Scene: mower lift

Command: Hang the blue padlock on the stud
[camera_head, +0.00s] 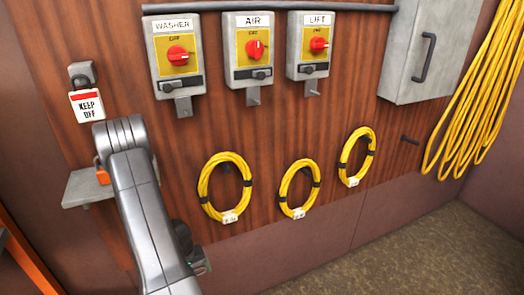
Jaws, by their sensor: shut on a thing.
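I see no blue padlock in this view. My gripper's fingers are not seen either; my grey arm link rises from the bottom left and covers part of the wall. A dark part of my arm with a small greenish patch shows low beside this link, too unclear to tell as jaws. A short dark stud (410,139) sticks out of the wall at the right, below the grey cabinet, with nothing on it. Small pegs also stick out below the WASHER (175,57), AIR (248,50) and LIFT (309,45) switch boxes.
An orange padlock (103,177) sits on a grey shelf (80,198), partly behind my arm. A KEEP OFF tag (88,106) hangs above it. Three yellow cable coils (203,188) hang mid-wall. A larger yellow coil (474,95) hangs at the right beside the grey cabinet (408,85).

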